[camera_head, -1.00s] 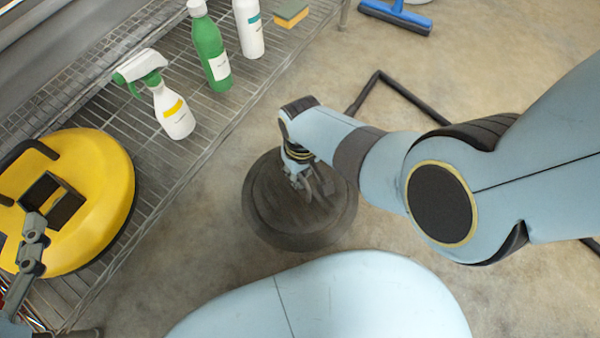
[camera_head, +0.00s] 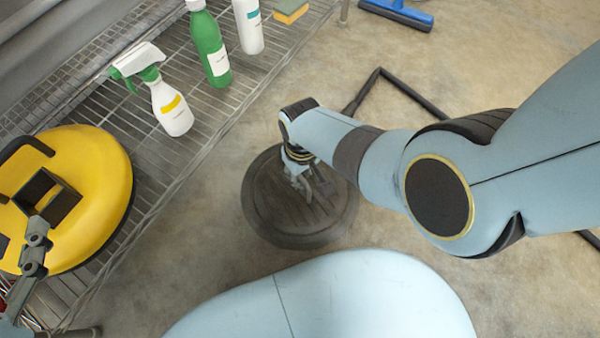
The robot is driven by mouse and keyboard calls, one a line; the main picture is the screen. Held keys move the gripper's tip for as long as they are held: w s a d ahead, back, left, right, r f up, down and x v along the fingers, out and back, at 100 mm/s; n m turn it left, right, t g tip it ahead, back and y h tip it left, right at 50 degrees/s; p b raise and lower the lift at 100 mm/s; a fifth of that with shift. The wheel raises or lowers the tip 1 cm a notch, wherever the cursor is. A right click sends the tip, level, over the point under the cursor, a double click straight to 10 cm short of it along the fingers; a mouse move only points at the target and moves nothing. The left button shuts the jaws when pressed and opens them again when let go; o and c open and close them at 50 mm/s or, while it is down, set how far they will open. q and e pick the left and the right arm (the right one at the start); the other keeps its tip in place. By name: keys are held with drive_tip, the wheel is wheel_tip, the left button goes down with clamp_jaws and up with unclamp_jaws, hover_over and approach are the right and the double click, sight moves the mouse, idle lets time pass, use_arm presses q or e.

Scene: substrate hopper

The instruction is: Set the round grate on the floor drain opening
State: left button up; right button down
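The round grate (camera_head: 285,205) is a dark slatted disc low over the floor. It appears to lie within the wider dark ring of the floor drain opening (camera_head: 258,222); the hole is covered from view. My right gripper (camera_head: 305,190) is over the grate's upper middle, pointing down. Its fingers are small and dark against the grate, and whether they still grip it cannot be told. My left gripper (camera_head: 35,240) is at the left edge, over the yellow round machine; its finger opening is unclear.
A wire shelf (camera_head: 150,195) at left holds the yellow round machine (camera_head: 100,180), a spray bottle (camera_head: 170,108), a green bottle (camera_head: 210,50), a white bottle (camera_head: 248,25) and a sponge (camera_head: 291,12). A blue squeegee (camera_head: 397,12) and black pole (camera_head: 362,92) lie on open floor.

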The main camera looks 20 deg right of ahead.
drive_tip(key=c, duration=2)
unclamp_jaws()
drive_tip(key=shift+w+r, duration=0.1)
drive_tip(key=o, duration=0.6)
